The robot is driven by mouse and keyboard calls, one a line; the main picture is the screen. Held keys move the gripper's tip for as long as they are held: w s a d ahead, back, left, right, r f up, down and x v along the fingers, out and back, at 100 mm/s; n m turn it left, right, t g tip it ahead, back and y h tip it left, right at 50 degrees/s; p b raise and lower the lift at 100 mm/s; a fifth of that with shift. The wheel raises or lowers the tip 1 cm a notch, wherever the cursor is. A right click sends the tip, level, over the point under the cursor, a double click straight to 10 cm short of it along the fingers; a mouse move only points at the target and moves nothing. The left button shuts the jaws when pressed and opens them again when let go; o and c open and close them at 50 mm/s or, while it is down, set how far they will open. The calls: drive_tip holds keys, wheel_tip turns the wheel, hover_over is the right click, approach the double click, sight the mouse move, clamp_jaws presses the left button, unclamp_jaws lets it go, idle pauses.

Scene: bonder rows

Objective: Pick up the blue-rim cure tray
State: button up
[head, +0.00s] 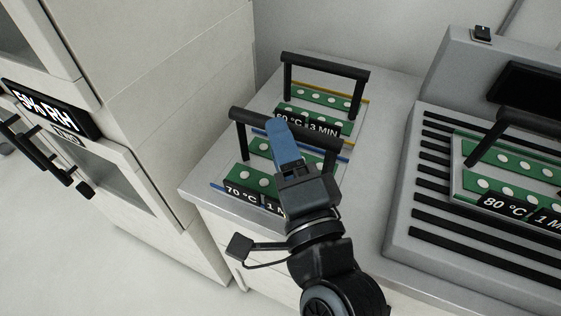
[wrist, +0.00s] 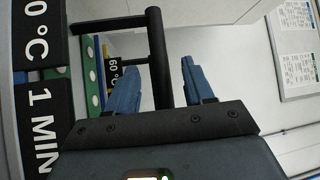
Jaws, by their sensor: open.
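The blue-rim cure tray (head: 217,186) stands on the grey counter, with a "70 °C 1 MIN" label, green boards with white dots and a black arched handle (head: 250,116). My gripper (wrist: 160,78) is open and empty, with blue fingers. In the head view it hides the middle of this tray and part of its handle. In the wrist view the handle's bar (wrist: 157,50) shows between the two fingers; I cannot tell whether it is within their reach. The tray's label (wrist: 50,125) fills the left of that view.
A yellow-rim tray (head: 358,99) with a "60 °C 3 MIN" label and its own handle stands just behind. To the right, a ribbed grey machine (head: 425,195) bears an "80 °C" tray (head: 457,178). A white cabinet (head: 190,60) with a "5% RH" sign is at the left.

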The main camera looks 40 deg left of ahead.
drive_tip(key=x, duration=0.4)
drive_tip(key=shift+w+a, duration=0.1)
drive_tip(key=shift+a, duration=0.05)
clamp_jaws()
idle(0.4)
idle(0.9)
